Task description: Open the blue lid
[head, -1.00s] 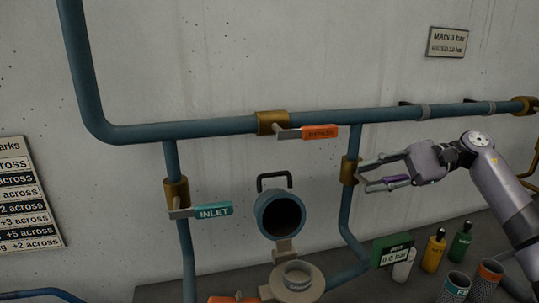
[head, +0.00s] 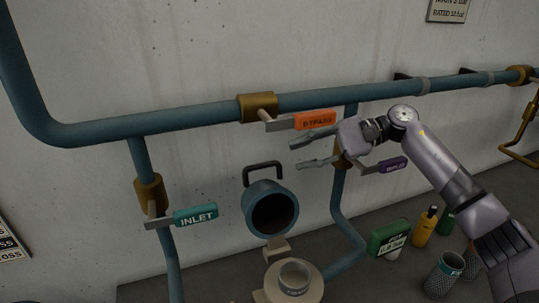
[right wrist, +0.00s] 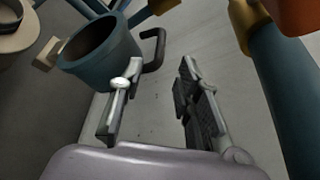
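The blue lid (head: 271,208) is a short hollow cup with a black handle (head: 262,167) on top. It stands raised on a beige hinge (head: 277,248) with its dark hollow side facing me, behind the round beige housing (head: 318,284). In the right wrist view the lid (right wrist: 104,50) is at upper left, and its handle (right wrist: 155,48) is just beyond the left fingertip. My right gripper (head: 296,155) is open and empty, up and right of the handle, apparently apart from it. Its fingers also show in the right wrist view (right wrist: 161,75). My left gripper is out of view.
The orange bypass lever (head: 315,120) is just above my right gripper. A purple lever (head: 392,165) is behind it, and the teal inlet lever (head: 196,215) is left of the lid. A green gauge (head: 389,237) and bottles (head: 424,226) stand at lower right.

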